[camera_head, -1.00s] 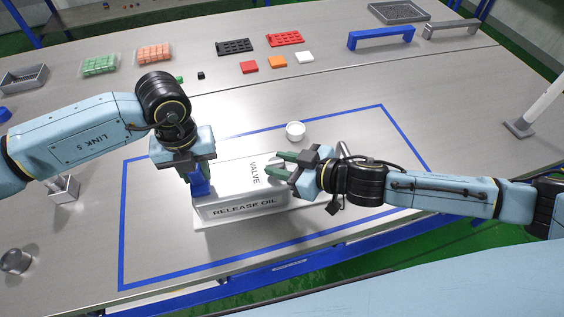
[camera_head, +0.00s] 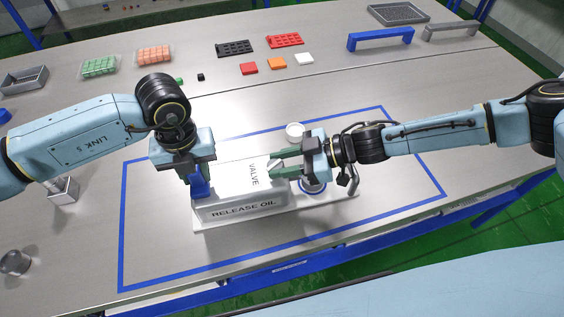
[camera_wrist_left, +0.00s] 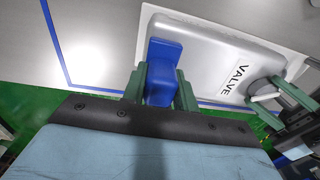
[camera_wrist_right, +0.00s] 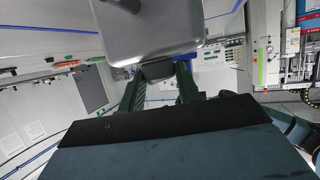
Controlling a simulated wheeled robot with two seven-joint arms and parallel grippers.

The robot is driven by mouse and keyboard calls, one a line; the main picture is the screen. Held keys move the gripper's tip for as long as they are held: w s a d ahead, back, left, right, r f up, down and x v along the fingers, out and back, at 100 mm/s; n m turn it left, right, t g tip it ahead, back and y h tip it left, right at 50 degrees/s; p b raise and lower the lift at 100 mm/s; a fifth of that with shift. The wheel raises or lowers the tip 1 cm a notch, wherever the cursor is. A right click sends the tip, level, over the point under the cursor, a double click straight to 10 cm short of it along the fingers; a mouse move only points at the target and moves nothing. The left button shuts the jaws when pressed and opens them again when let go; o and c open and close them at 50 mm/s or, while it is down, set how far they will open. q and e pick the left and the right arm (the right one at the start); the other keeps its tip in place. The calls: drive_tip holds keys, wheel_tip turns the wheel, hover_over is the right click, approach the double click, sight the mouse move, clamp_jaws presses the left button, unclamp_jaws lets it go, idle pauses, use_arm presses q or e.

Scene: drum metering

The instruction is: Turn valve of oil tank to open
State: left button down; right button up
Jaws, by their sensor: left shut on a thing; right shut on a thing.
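The oil tank (camera_head: 225,187) is a silver-grey box on a pale base, labelled VALVE and RELEASE OIL. My left gripper (camera_head: 197,176) is shut on the blue handle (camera_head: 200,188) at the tank's left end; the handle also shows between its fingers in the left wrist view (camera_wrist_left: 162,65). My right gripper (camera_head: 285,167) points left at the tank's right end, shut on the valve. The valve (camera_wrist_left: 262,91) shows as a grey round part with a pale lever in the left wrist view. In the right wrist view, the dark valve part (camera_wrist_right: 157,70) lies between the fingers, below the tank.
A white cup (camera_head: 295,130) stands just behind my right gripper. A blue ring (camera_head: 313,189) lies on the base below it. Blue tape (camera_head: 123,230) frames the work area. Trays, coloured blocks and a blue bracket (camera_head: 381,38) stand farther back.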

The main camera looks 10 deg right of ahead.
sight(280, 160)
drive_tip(key=n+g, duration=0.4)
drive_tip(key=w+n+g, duration=0.1)
drive_tip(key=n+g, duration=0.1)
drive_tip(key=g, duration=0.1)
drive_tip(key=n+g+h, duration=0.1)
drive_tip(key=n+g, duration=0.1)
drive_tip(key=n+g+h, duration=0.1)
drive_tip(key=n+g, duration=0.1)
drive_tip(key=shift+w+a+n+g+h, duration=0.2)
drive_tip(key=shift+n+g+h, duration=0.1)
drive_tip(key=shift+g, duration=0.1)
drive_tip(key=shift+n+g+h, duration=0.5)
drive_tip(key=shift+n+g, duration=0.1)
drive_tip(key=o, duration=1)
drive_tip(key=shift+d+r, duration=0.1)
drive_tip(key=shift+r, duration=0.05)
wheel_tip(280, 160, up, 10)
drive_tip(key=shift+f, duration=0.1)
